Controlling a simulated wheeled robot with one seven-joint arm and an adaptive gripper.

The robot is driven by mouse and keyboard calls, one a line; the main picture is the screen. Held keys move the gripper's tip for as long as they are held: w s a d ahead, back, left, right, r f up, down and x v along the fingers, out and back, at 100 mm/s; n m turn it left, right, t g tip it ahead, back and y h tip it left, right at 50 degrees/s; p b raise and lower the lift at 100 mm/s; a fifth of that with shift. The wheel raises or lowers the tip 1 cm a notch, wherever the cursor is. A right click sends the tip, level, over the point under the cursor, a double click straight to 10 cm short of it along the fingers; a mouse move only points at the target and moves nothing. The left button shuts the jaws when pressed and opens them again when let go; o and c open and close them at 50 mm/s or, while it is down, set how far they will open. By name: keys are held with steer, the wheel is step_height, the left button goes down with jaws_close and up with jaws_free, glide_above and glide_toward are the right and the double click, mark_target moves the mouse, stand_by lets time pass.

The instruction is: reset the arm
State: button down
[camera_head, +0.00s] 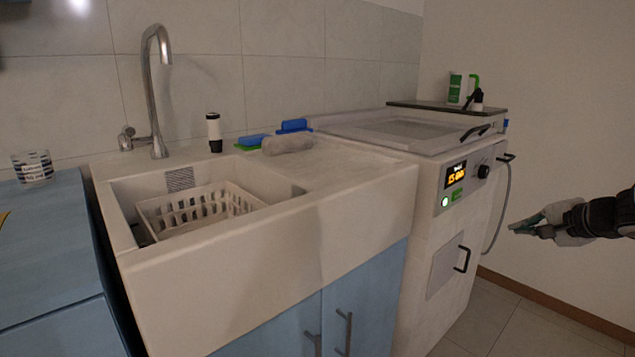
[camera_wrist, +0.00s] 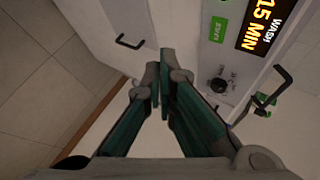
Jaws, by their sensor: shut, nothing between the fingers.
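My gripper (camera_head: 514,228) is at the right edge in the head view, in the air in front of the wall and to the right of the white washing machine (camera_head: 455,250). In the wrist view my gripper (camera_wrist: 160,95) has its two green-lined fingers together with nothing between them. Beyond the fingers, the wrist view shows the machine's front (camera_wrist: 185,20) with its lit display (camera_wrist: 264,25), a dark knob (camera_wrist: 218,85) and dark handles. My gripper appears apart from the machine.
A white sink (camera_head: 270,230) with a basket (camera_head: 195,208) and a tall faucet (camera_head: 152,90) stands left of the machine. A dark tray (camera_head: 430,107) with bottles is on the machine. A cable (camera_head: 505,205) hangs at its right side. The floor (camera_head: 515,325) at lower right is clear.

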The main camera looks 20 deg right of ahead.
steer(key=w+a+r+n+g+y, duration=0.1)
steer(key=a+r+n+y, duration=0.15)
steer(key=a, duration=0.75)
steer(key=a+r+n+g+y, duration=0.1)
steer(key=a+n, duration=0.2)
steer(key=a, duration=0.6)
steer(key=w+a+r+n+g+y, duration=0.1)
steer(key=a+n+g+y, duration=0.15)
steer(key=a, duration=0.75)
steer(key=s+a+n+g+h, duration=0.1)
steer(key=s+a+n+g, duration=0.45)
steer(key=s+a, duration=1.1)
steer(key=s+f+n+g+h, duration=0.1)
steer(key=s+f+n+h, duration=0.25)
steer(key=s, duration=0.95)
step_height(320, 180, up, 37)
steer(key=n+t+p, duration=0.1)
steer(key=t+p, duration=0.3)
steer(key=p, duration=3)
steer(key=shift+d+f, duration=0.2)
steer(key=shift+d, duration=0.25)
